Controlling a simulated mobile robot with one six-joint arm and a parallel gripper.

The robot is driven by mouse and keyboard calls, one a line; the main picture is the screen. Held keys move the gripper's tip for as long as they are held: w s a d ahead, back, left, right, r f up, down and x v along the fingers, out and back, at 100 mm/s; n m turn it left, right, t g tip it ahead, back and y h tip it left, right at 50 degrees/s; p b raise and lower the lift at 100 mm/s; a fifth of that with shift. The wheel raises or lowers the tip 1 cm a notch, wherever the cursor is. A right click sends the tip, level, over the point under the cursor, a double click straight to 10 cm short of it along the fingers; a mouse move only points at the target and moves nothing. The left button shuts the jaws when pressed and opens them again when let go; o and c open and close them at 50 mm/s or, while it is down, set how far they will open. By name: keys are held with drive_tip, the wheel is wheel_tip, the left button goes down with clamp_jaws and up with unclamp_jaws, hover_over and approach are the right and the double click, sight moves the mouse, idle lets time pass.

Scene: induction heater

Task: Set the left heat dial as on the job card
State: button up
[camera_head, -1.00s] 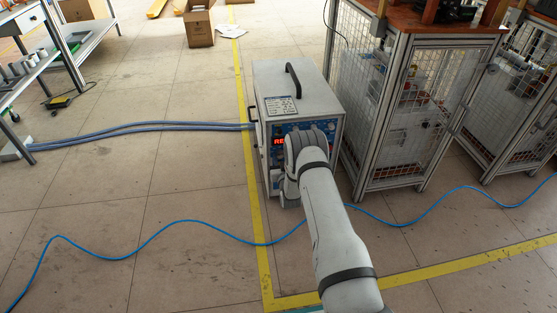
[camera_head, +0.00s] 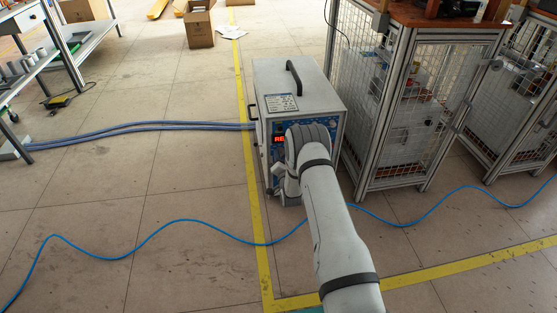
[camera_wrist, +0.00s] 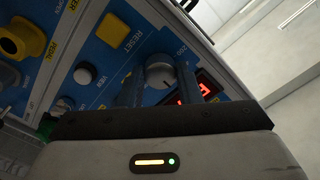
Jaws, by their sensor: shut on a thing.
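The induction heater (camera_head: 297,88) is a grey box with a blue front panel, standing on the floor in the middle of the head view. In the wrist view its blue panel shows tilted, with a grey round dial (camera_wrist: 160,70) beside a red lit display (camera_wrist: 194,88). My gripper (camera_wrist: 158,78) has its two dark fingers on either side of this dial, shut on it. I cannot tell from the wrist view alone whether it is the left dial. Its pointer setting is not readable. In the head view my wrist hides most of the panel.
A mesh cage (camera_head: 400,120) stands close right. A blue cable (camera_head: 190,221) crosses the floor.

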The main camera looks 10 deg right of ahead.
drive_tip(key=shift+r+m+b, duration=0.1)
drive_tip(key=shift+m+b, duration=0.9)
drive_tip(key=shift+m, duration=2.6)
drive_tip(key=o, duration=1)
drive_tip(key=shift+s, duration=0.1)
drive_tip(key=s+p, duration=0.3)
drive_tip(key=s, duration=0.4)
drive_tip(key=shift+s, duration=0.25)
